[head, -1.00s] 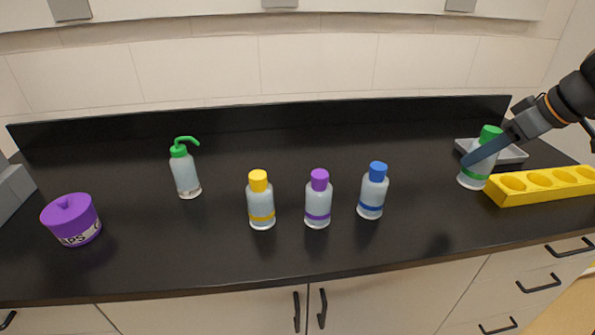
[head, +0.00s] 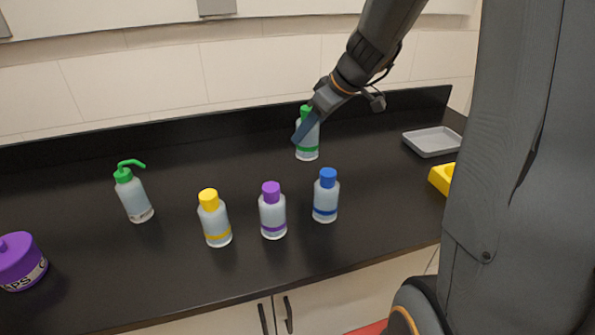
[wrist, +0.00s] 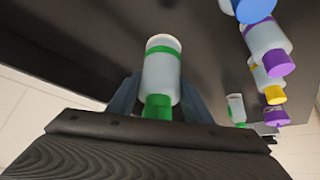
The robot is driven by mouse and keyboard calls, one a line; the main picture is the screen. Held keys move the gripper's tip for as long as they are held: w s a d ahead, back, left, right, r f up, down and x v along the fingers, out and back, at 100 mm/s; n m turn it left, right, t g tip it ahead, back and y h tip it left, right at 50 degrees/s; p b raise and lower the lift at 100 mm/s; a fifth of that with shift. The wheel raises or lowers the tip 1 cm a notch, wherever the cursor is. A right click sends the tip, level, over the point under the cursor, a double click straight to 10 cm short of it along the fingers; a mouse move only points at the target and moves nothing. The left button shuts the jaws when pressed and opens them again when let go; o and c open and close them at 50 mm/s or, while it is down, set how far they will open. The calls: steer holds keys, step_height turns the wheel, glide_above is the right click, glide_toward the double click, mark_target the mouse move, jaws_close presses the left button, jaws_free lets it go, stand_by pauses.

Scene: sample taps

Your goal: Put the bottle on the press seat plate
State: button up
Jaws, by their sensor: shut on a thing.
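The bottle with the green cap and green band (head: 308,150) is upright in my gripper (head: 306,128), over the back part of the black counter in the head view. My gripper is shut on it, with a finger along its side. In the wrist view the same bottle (wrist: 161,68) sits between the two fingers (wrist: 155,92), its green cap toward my wrist. I cannot tell whether its base touches the counter. No press seat plate can be made out in these views.
Bottles with yellow (head: 215,220), purple (head: 272,213) and blue (head: 326,198) caps stand in front of my gripper. A green-topped wash bottle (head: 134,197) and a purple tub (head: 20,262) stand left. A grey tray (head: 432,142) and yellow rack (head: 441,178) are right. The back-left counter is clear.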

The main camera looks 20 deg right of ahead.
step_height(320, 180, down, 9)
steer(key=shift+f+p, duration=0.2)
steer(key=shift+p, duration=0.3)
steer(key=shift+f, duration=0.15)
steer(key=o, duration=1.2)
